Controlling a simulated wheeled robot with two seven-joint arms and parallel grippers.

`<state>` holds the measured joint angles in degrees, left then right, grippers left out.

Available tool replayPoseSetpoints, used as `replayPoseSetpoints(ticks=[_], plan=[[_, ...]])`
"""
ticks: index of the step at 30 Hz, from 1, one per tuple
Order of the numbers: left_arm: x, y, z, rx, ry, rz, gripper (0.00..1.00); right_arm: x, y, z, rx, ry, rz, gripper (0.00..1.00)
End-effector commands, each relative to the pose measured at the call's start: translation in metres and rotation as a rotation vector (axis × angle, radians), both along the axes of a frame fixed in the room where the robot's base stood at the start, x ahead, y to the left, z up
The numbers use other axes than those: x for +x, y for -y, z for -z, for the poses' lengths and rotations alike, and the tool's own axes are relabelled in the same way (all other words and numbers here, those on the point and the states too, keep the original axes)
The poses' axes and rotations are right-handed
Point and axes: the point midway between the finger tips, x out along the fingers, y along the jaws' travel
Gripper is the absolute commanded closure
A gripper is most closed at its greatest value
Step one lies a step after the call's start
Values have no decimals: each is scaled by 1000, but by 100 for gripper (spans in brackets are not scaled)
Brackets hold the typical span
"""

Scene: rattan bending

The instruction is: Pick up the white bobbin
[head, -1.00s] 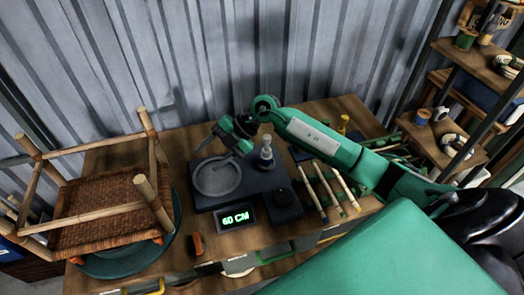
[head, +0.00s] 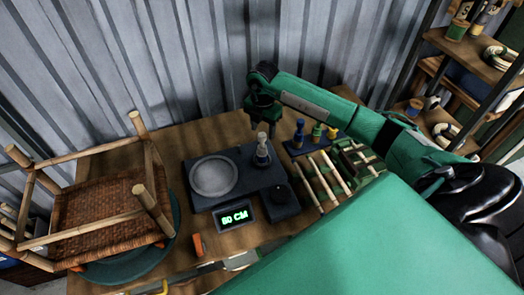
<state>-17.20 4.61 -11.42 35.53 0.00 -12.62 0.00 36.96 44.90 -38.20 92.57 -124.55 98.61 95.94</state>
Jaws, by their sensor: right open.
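The white bobbin (head: 262,152) stands upright at the back of a dark device (head: 240,207) on the wooden table. Its top is pale and its lower part looks greyer. My right gripper (head: 262,118) hangs just above and behind the bobbin's top, pointing down. It is open, small in the picture and seems to hold nothing. I cannot tell the exact gap between its fingers and the bobbin. My left gripper is out of view.
A round grey plate (head: 214,177) and a lit display (head: 234,217) are on the device. An upturned rattan stool (head: 95,215) occupies the left. A metal wall (head: 180,60) is behind.

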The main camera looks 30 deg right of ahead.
Motion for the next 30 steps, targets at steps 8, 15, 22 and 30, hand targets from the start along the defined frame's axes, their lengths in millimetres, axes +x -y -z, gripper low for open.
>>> replayPoseSetpoints(ticks=[8,15,22,30], plan=[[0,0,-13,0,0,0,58,0,-1,17,2,-4,-2,49],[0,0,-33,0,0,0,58,1,-2,48,2,-3,-1,49],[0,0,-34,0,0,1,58,1,-1,62,1,1,-2,49],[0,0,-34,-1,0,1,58,1,-1,62,1,1,-2,76]])
